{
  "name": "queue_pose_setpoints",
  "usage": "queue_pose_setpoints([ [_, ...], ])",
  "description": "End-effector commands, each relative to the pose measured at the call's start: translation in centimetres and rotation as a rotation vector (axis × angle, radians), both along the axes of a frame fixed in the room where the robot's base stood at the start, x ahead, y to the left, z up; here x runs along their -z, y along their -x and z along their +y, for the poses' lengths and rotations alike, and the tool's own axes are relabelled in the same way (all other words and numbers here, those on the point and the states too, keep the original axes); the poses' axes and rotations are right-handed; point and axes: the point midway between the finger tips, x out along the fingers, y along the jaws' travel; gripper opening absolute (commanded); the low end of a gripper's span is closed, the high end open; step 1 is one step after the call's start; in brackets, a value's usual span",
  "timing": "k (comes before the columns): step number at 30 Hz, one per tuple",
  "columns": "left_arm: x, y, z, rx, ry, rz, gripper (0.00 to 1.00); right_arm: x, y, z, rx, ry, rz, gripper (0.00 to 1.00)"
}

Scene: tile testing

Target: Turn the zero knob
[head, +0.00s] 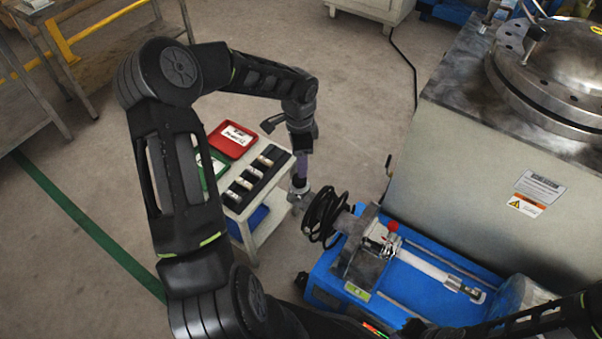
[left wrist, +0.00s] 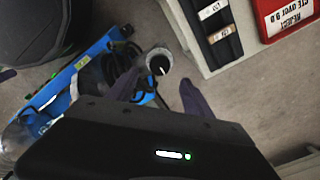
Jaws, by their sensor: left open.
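A round grey knob-like end with a dark centre (left wrist: 157,63) shows in the left wrist view, just past my left fingertips. I take it for the zero knob. In the head view a small grey part (head: 301,197) shows at the left end of the blue apparatus (head: 330,262), below the gripper. My left gripper (head: 299,180) points down at it. It is open, its two purple fingers (left wrist: 162,80) spread on either side of the round end in the wrist picture. I cannot tell whether they touch it. My right gripper (head: 418,328) is low, near the bottom edge, its jaws unclear.
A black coiled cable (head: 325,216) hangs close beside the left gripper. A red-tipped lever (head: 392,227) stands on the apparatus. A small white table (head: 268,222) holds a red tray (head: 232,139) and a dark sample rack (head: 256,178). A large metal vessel stands at right.

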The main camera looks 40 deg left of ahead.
Motion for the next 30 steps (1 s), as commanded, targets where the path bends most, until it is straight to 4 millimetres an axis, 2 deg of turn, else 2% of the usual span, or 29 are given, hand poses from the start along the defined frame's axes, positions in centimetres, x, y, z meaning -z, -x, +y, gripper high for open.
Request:
queue_pose_setpoints([
  [5, 1.2, 0.0, 0.0, 0.000, 0.001, 0.001, 0.59, 0.4, 0.0, 0.0, 0.000, 0.000, -0.001, 0.00],
  [18, 7.3, 0.0, 0.0, -0.001, 0.001, 0.001, 0.59, 2.2, -0.3, -0.2, 0.008, 0.004, -0.005, 0.00],
  [29, 7.8, 0.0, 0.0, -0.001, 0.000, -0.001, 0.59, 2.2, -0.4, -0.3, 0.009, 0.005, -0.006, 0.00],
  [30, 7.8, 0.0, 0.0, -0.001, 0.000, -0.001, 0.57, 2.2, -0.4, -0.3, 0.009, 0.005, -0.006, 0.00],
])
